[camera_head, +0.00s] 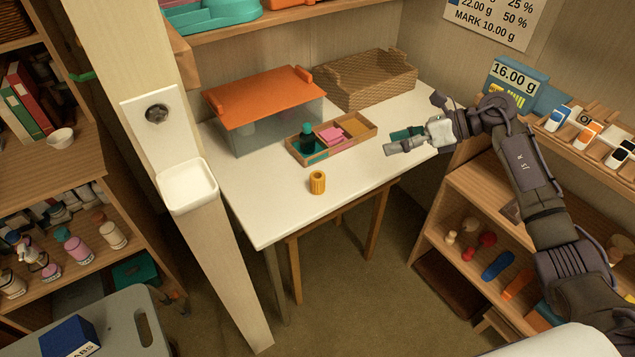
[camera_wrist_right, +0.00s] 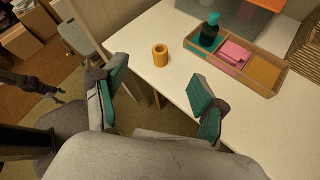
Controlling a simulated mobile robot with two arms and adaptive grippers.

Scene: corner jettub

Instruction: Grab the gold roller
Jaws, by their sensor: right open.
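The gold roller (camera_head: 317,182) is a short upright ribbed cylinder with a hole in its top. It stands alone near the front edge of the white table (camera_head: 270,215). In the right wrist view the roller (camera_wrist_right: 160,56) shows beyond the gap between my right fingers. My right gripper (camera_head: 397,141) is open and empty, with teal finger pads, over the table's right side, apart from the roller. The gripper's two fingers also show in the wrist view (camera_wrist_right: 160,95). A dark jointed part at that view's left edge seems to be my left arm; its jaw state is unclear.
Behind the roller is a divided wooden tray (camera_head: 355,146) with a teal bottle (camera_head: 307,137) and pink pads. An orange-lidded clear box (camera_head: 262,97) and a woven basket (camera_head: 365,80) stand further back. A post with a white dish (camera_head: 187,187) is left. The table around the roller is clear.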

